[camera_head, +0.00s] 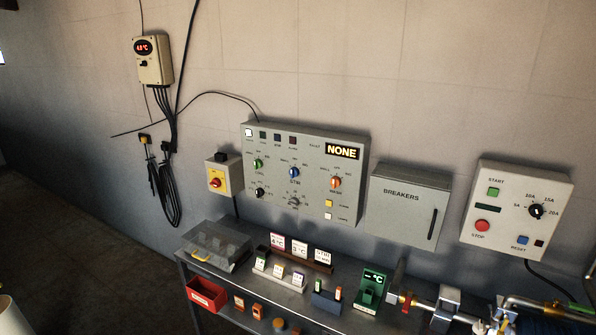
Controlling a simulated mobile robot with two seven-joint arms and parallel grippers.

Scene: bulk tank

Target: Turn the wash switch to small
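The grey control panel (313,150) hangs on the wall in the middle of the head view, with a lit display reading "NONE". It carries a green knob (258,164), a blue knob (294,172), an orange knob (335,182), a black knob (260,192) and a grey knob (294,202). The knob labels are mostly too small to read, so I cannot tell which one is the wash switch or where it points.
A red-and-yellow switch box (216,183) and a closed breakers box (406,207) flank the panel. A start/stop box (517,211) is further right. Pipework (540,303) fills the lower right.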

